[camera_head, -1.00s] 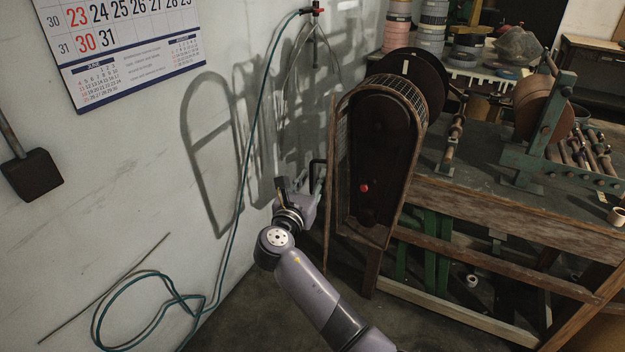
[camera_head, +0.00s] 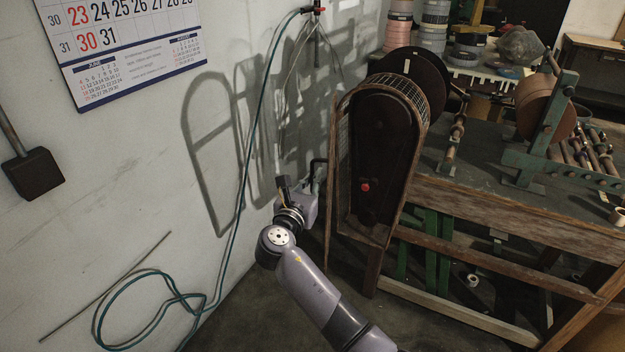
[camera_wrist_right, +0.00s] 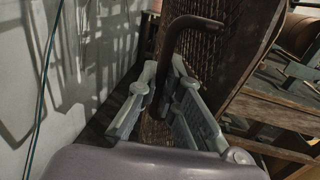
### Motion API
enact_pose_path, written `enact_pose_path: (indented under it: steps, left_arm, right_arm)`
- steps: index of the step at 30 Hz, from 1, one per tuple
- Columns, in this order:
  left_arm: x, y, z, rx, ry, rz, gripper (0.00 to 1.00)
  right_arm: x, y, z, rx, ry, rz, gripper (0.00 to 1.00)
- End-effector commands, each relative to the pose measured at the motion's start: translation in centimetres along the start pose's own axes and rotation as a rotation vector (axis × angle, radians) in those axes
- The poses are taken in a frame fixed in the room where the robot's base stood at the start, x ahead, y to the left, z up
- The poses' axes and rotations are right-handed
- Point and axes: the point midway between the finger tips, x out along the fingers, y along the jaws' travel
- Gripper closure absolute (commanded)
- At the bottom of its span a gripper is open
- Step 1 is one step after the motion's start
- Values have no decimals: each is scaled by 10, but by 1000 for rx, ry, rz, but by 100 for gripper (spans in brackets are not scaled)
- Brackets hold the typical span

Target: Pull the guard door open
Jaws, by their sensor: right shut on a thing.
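The guard door (camera_head: 334,185) is a narrow arched wooden frame with mesh on the left side of the machine guard (camera_head: 385,150). It stands along the guard's left edge; a gap shows between its frame and the dark guard interior with a red knob (camera_head: 365,187). A dark bent handle (camera_head: 317,163) sticks out from the door. In the right wrist view the handle (camera_wrist_right: 190,22) runs down between the fingers of my right gripper (camera_wrist_right: 165,72), which is shut on it, with the door's mesh (camera_wrist_right: 228,45) behind. My right gripper (camera_head: 305,192) is left of the door. My left gripper is out of view.
The wall with a calendar (camera_head: 135,60) and a green hose (camera_head: 245,150) is close on the left. The workbench (camera_head: 510,215) stands to the right with a winding reel (camera_head: 545,105). Bare floor (camera_head: 255,315) lies below my arm.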

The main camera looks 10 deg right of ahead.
Motion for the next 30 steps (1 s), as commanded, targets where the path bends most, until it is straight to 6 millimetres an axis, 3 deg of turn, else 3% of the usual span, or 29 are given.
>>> enact_pose_path:
  steps: [5, 18, 30]
  left_arm:
    - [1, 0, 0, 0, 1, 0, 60]
    - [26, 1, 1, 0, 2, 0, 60]
    - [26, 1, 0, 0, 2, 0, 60]
  right_arm:
    - [0, 5, 0, 1, -1, 1, 100]
    - [11, 72, -2, 1, -3, 2, 100]
    - [13, 78, 0, 1, 0, 2, 100]
